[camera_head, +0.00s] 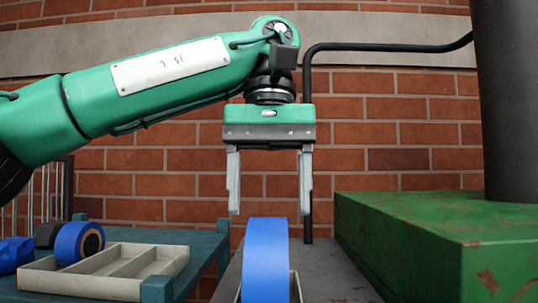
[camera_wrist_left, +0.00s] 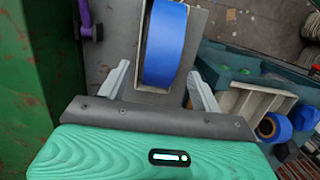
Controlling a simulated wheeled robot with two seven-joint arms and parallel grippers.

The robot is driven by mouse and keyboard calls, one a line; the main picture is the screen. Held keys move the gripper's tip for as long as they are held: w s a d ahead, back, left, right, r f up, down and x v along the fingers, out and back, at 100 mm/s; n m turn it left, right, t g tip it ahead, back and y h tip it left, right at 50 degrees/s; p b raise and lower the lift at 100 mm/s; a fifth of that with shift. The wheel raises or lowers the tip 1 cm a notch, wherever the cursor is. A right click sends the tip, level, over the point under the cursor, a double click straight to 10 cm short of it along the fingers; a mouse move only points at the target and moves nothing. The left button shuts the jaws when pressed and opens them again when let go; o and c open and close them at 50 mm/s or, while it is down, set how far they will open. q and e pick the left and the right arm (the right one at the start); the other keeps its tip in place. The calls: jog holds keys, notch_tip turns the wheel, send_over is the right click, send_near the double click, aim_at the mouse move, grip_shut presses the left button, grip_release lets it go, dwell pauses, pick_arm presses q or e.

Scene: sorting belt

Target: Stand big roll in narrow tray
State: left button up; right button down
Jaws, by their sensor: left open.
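The big blue roll (camera_head: 265,262) stands upright on its rim, edge toward me, low in the middle of the head view. It sits inside the narrow cream tray (camera_head: 295,290), whose wall shows beside it; the tray also shows in the left wrist view (camera_wrist_left: 196,22). My left gripper (camera_head: 270,210) is open and empty, pointing down above the roll, one finger toward each side. In the left wrist view the roll (camera_wrist_left: 165,45) lies between the lines of the two open fingers (camera_wrist_left: 158,72). I see no finger touching it. The roll's lower part is hidden.
At left, a cream divided tray (camera_head: 120,272) on a teal table holds a smaller blue roll (camera_head: 79,243), beside a crumpled blue item (camera_head: 14,253). A rusty green block (camera_head: 440,240) with a dark column stands close on the right. A purple item (camera_wrist_left: 88,22) lies beyond.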

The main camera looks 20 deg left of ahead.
pick_arm(q)
jog(key=shift+w+r, duration=0.15)
jog(key=shift+r, duration=0.7)
jog(key=shift+w+r, duration=0.15)
jog(key=shift+r, duration=0.7)
jog(key=shift+s+a+r, duration=0.1)
jog(key=shift+r, duration=0.3)
